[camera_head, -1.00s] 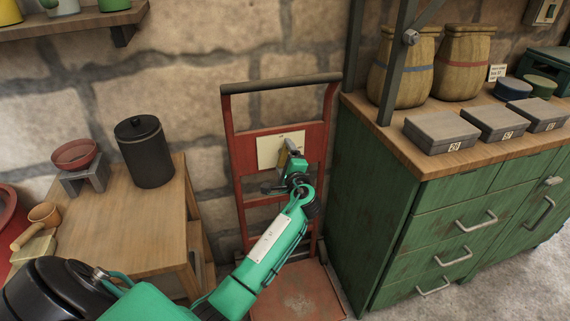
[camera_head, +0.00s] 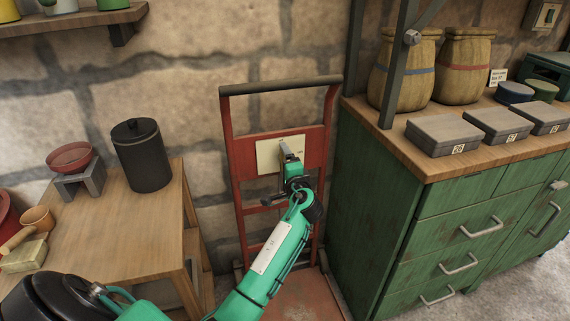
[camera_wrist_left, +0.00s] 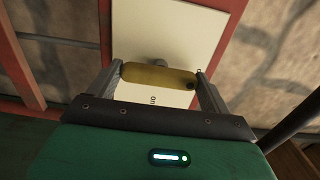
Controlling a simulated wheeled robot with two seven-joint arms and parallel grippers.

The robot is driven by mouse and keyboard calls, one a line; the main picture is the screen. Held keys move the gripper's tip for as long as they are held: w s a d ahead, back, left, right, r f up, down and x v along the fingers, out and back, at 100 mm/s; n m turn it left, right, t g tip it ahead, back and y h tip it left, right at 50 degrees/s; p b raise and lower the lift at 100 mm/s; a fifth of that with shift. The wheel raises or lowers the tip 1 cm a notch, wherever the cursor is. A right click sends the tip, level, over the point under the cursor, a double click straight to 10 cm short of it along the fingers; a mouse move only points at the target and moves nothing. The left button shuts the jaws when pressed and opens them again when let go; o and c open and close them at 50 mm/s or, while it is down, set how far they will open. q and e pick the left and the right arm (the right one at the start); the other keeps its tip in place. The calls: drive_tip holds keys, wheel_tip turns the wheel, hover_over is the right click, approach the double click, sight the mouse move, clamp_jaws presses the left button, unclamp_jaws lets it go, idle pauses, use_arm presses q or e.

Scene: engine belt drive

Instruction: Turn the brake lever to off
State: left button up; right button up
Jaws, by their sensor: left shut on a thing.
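The brake lever shows in the left wrist view as a yellow bar (camera_wrist_left: 158,77) lying nearly level across a grey pivot. It sits in front of a cream plate (camera_wrist_left: 165,30), which also shows in the head view (camera_head: 267,158) on the red hand truck (camera_head: 236,175). Small lettering, seemingly "on", is on the plate below the lever. My left gripper (camera_wrist_left: 160,80) is shut on the lever, with one finger at each end of the bar. In the head view the left gripper (camera_head: 288,152) covers most of the lever. My right gripper is not in view.
A wooden table (camera_head: 120,225) with a black canister (camera_head: 142,155) stands to the left. A stone wall is behind the hand truck.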

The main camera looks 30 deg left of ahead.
use_arm(q)
drive_tip(key=o, duration=0.9)
drive_tip(key=v, duration=1.3)
drive_tip(key=shift+s+d+p, duration=0.25)
drive_tip(key=shift+s+p, duration=0.05)
drive_tip(key=shift+p, duration=0.05)
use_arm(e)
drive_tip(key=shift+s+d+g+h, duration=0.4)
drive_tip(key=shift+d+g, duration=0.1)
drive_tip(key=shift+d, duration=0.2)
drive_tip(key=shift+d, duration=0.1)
